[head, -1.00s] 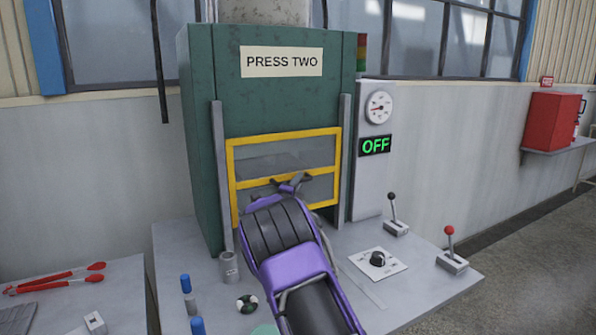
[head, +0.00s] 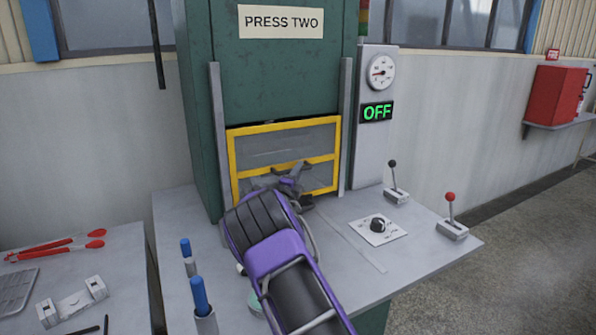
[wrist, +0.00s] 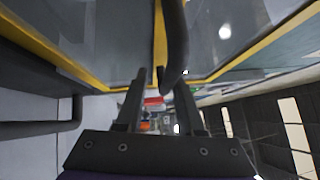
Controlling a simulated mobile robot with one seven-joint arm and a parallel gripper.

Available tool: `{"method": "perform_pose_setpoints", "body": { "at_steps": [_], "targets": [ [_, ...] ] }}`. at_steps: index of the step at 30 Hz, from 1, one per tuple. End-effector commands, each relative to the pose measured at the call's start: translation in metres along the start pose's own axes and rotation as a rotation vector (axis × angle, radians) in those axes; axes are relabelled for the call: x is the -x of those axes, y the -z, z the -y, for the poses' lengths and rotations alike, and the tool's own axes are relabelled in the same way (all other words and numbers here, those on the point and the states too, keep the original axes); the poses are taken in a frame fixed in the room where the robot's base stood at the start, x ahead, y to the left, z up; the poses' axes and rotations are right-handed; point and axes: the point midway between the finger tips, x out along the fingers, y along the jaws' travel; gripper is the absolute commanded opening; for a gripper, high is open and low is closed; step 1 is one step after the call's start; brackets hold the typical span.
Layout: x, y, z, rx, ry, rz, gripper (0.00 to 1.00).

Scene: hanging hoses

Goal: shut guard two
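Guard two is a yellow-framed, see-through panel (head: 285,143) on the front of the green press marked PRESS TWO (head: 281,21). It sits between two grey upright rails, its lower edge close to the bench top. A dark bar handle (wrist: 172,40) is on the guard; in the wrist view it curves in close to the right finger. My gripper (head: 290,180) is at the handle, in front of the guard's lower half. Its fingers (wrist: 160,95) stand apart, with a visible gap beside the left one. My arm hides part of the guard's lower left edge.
The bench holds a knob plate (head: 377,226), a black-knobbed lever (head: 396,187) and a red-knobbed lever (head: 452,222) to the right. Blue-topped cylinders (head: 200,300) stand at front left. The panel reads OFF (head: 377,112). Red tongs (head: 60,245) lie on the left table.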

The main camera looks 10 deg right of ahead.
Motion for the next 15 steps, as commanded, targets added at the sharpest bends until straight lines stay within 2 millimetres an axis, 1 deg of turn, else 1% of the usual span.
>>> {"method": "perform_pose_setpoints", "body": {
  "at_steps": [10,13,15],
  "targets": [
    [0.001,-0.001,0.003,-0.002,0.004,0.001,0.47],
    [0.007,-0.002,0.003,-0.002,0.004,0.002,0.47],
    [0.014,-0.002,0.003,-0.001,0.004,0.001,0.47]
  ]
}}
